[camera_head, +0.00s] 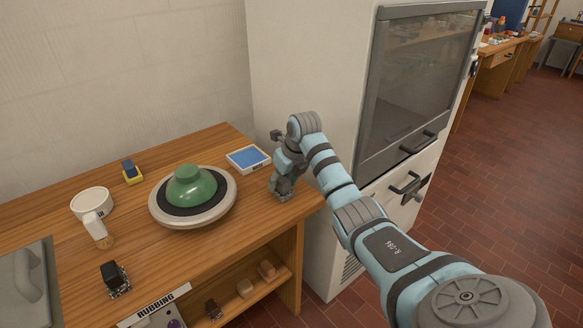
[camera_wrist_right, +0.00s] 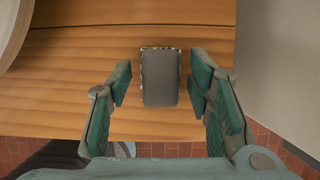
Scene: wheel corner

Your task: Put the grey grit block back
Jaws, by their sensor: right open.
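The grey grit block (camera_wrist_right: 160,82), a dark rounded-corner block with a speckled edge, lies on the wooden bench near its right end, in the right wrist view. My right gripper (camera_wrist_right: 163,88) is open, with one finger on each side of the block and a gap visible on both sides. In the head view my right gripper (camera_head: 282,187) points down at the bench's right end and largely hides the block. A shelf labelled RUBBING (camera_head: 155,305) under the bench front holds several small blocks. My left gripper is not in view.
A tall cabinet (camera_head: 310,60) stands close right of the bench.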

